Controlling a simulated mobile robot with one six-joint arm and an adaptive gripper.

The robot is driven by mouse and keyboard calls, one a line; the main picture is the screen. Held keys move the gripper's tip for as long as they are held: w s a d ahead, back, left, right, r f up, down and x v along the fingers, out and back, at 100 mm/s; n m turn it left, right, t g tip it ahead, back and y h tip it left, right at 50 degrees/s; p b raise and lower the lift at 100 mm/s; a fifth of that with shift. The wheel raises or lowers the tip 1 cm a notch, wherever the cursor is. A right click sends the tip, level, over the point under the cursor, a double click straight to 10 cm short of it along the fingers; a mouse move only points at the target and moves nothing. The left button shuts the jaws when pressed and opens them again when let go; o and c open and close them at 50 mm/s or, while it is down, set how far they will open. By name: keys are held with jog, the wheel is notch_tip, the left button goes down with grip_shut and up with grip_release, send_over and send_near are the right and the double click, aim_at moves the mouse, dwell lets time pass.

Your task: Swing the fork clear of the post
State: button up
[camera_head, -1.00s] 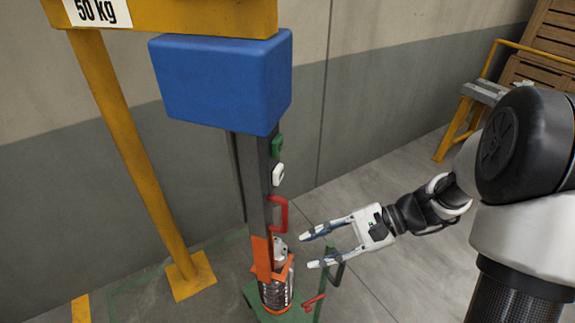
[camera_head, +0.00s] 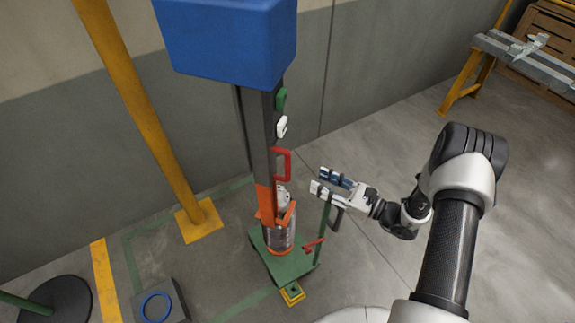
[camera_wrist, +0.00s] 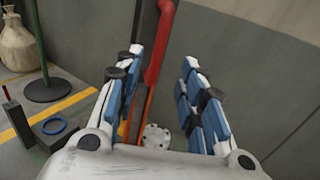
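The dark upright post (camera_head: 260,140) stands below a blue box (camera_head: 228,38). A red handle (camera_head: 282,163) juts from its right side, under a white tab and a green tab. An orange fork-like piece (camera_head: 265,205) is at the post's lower part, beside a ribbed silver cylinder (camera_head: 279,236). My gripper (camera_head: 317,180) is right of the post and the red handle, apart from both in the head view. In the wrist view my gripper (camera_wrist: 163,85) is open, and a red and orange bar (camera_wrist: 150,75) and a grey bolted flange (camera_wrist: 156,136) show between its fingers. Nothing is held.
A green base (camera_head: 285,262) carries the post, with a thin green upright and red lever (camera_head: 314,243) at its right. A yellow post (camera_head: 140,105) stands left. A grey block with a blue ring (camera_head: 156,306) lies front left. A bench (camera_head: 520,55) is far right. Floor between is clear.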

aim_at(287, 166)
jog(key=b+x, duration=0.1)
jog(key=x, duration=1.1)
jog(key=shift+w+a, duration=0.15)
jog(key=shift+a, duration=0.15)
jog(key=shift+c, duration=0.5)
grip_shut()
